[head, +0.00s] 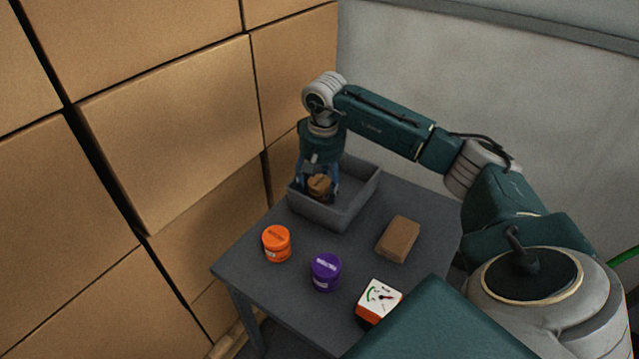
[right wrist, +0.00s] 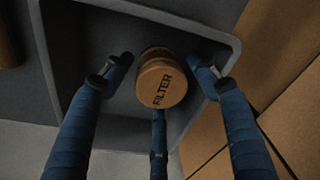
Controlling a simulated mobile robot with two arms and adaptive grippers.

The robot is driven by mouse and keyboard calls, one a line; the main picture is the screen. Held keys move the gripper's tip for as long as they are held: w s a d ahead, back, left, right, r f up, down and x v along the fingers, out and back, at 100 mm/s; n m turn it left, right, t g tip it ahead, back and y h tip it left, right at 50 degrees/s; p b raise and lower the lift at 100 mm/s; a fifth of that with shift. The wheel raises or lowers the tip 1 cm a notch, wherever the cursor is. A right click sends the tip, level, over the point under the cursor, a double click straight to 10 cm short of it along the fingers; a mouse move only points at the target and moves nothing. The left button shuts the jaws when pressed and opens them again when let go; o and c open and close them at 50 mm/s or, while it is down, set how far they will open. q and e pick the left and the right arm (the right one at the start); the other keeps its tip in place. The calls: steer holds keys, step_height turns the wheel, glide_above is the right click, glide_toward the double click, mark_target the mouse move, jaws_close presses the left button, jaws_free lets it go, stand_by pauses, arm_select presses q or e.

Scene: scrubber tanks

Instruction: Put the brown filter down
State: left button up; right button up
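The brown filter (head: 320,186) is a small round jar inside the grey bin (head: 350,212) on the table. In the right wrist view its lid, marked FILTER, faces the camera (right wrist: 162,84), and the bin's wall (right wrist: 190,27) runs around it. My right gripper (head: 318,180) points down into the bin, its fingers around the filter. In the wrist view (right wrist: 158,85) the side fingers are spread, with gaps between their tips and the filter. The third finger's tip lies close to the lid's lower edge; contact is unclear. My left gripper is out of view.
On the dark table (head: 232,262) stand an orange jar (head: 277,243), a purple jar (head: 326,272), a brown block (head: 398,239) and a white-and-orange gauge box (head: 379,301). Stacked cardboard boxes (head: 175,130) rise along the left. Bare tabletop lies between the items.

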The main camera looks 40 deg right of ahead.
mark_target(321, 186)
steer(key=shift+r, duration=0.55)
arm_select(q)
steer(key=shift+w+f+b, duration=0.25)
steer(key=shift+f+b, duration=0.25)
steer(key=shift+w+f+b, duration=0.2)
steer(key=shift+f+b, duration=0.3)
arm_select(e)
step_height(321, 186, up, 11)
steer(key=s, duration=0.1)
steer(key=shift+s+a, duration=0.2)
steer(key=shift+a, duration=0.05)
